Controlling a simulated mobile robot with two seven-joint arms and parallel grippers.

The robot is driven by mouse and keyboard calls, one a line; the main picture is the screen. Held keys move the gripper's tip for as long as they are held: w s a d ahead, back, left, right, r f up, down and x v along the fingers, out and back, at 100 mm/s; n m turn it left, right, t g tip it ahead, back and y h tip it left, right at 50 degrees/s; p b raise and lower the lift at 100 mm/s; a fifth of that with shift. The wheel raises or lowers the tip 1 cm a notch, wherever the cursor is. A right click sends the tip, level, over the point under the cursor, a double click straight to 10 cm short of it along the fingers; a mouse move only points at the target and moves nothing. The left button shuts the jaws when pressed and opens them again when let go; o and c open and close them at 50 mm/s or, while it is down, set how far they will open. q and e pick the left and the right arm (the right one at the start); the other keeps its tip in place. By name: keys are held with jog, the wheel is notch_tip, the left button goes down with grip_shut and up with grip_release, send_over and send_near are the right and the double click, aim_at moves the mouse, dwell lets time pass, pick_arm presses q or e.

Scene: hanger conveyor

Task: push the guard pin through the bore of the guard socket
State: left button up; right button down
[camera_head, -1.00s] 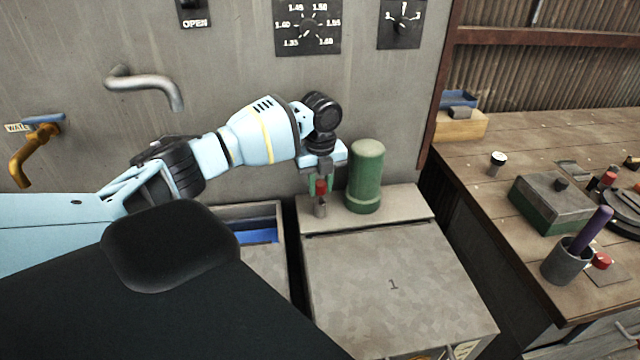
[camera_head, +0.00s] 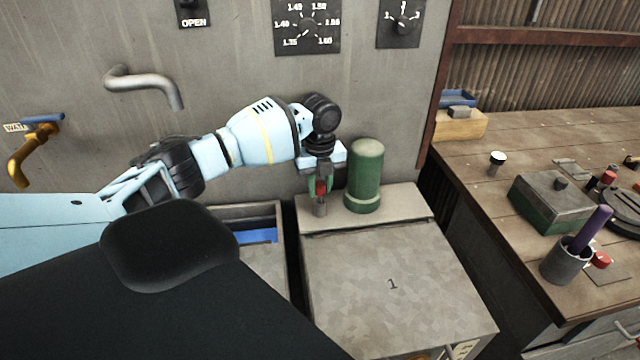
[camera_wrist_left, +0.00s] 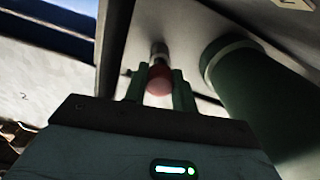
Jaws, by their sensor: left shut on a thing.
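My left gripper (camera_head: 320,186) points down above the back ledge of the box marked 1. Its green fingers are shut on the red head of the guard pin (camera_head: 321,188). In the left wrist view the red pin head (camera_wrist_left: 159,80) sits between the two fingers. The grey guard socket (camera_head: 320,208) stands upright on the ledge directly below the pin; it shows in the left wrist view (camera_wrist_left: 158,50) just beyond the red head. How deep the pin sits in the bore is hidden. My right gripper is not in view.
A green cylinder (camera_head: 365,175) stands close to the right of the gripper. The box marked 1 (camera_head: 400,290) has a flat, clear top. An open bin with a blue inside (camera_head: 256,236) lies to the left. A wooden workbench (camera_head: 540,150) with tools is at the right.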

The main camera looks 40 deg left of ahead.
pick_arm(q)
jog(key=shift+f, duration=0.95)
dwell(0.5)
jog(key=o, duration=0.7)
jog(key=shift+c, duration=0.2)
jog(key=o, duration=0.6)
jog(key=shift+c, duration=0.2)
jog(key=shift+r, duration=0.1)
notch_tip(320, 180, up, 8)
jog(key=shift+f, duration=0.15)
jog(key=shift+f, duration=0.1)
